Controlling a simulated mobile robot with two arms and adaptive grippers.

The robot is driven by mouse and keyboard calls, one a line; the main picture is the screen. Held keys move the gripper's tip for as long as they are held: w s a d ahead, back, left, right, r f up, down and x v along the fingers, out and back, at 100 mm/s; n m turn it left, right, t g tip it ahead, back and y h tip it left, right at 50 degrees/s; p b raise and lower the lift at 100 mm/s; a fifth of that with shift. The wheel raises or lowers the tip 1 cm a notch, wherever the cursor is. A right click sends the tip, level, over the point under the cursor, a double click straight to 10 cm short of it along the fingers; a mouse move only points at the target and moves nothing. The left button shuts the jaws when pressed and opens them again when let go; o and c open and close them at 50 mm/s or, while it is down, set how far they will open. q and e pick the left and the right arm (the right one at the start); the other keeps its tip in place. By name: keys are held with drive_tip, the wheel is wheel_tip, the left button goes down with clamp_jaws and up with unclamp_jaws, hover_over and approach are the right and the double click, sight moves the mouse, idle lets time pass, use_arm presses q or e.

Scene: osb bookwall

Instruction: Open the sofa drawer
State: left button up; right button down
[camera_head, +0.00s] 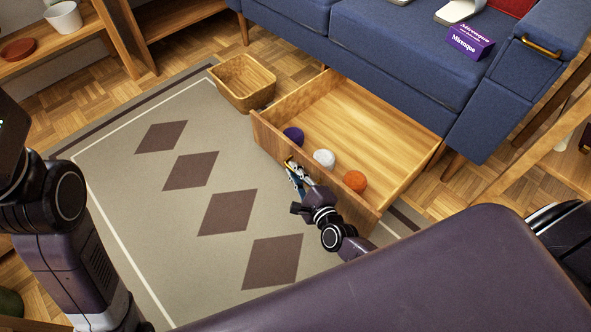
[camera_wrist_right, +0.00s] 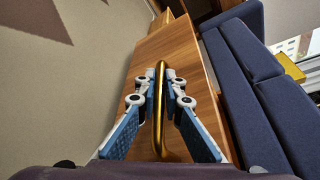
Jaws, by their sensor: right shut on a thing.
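The wooden sofa drawer (camera_head: 345,125) is pulled well out from under the blue sofa (camera_head: 390,45), with its inside showing. A purple ball (camera_head: 293,136), a white ball (camera_head: 324,159) and an orange ball (camera_head: 354,181) lie in it along the front panel. My right gripper (camera_head: 292,167) is at the middle of the drawer front. In the right wrist view, its blue-padded fingers (camera_wrist_right: 161,95) are on both sides of the brass handle (camera_wrist_right: 159,130), shut on it. The drawer's front panel (camera_wrist_right: 150,58) shows behind the handle. My left arm shows at the left; its gripper is out of view.
A wicker basket (camera_head: 243,82) stands on the floor beside the drawer's left side. A purple box (camera_head: 470,41) lies on the sofa seat. A wooden shelf (camera_head: 95,35) stands at the upper left. The patterned rug (camera_head: 150,215) in front of the drawer is clear.

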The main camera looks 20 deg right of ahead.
drive_tip(key=c, duration=2.3)
unclamp_jaws()
drive_tip(key=shift+r, duration=5)
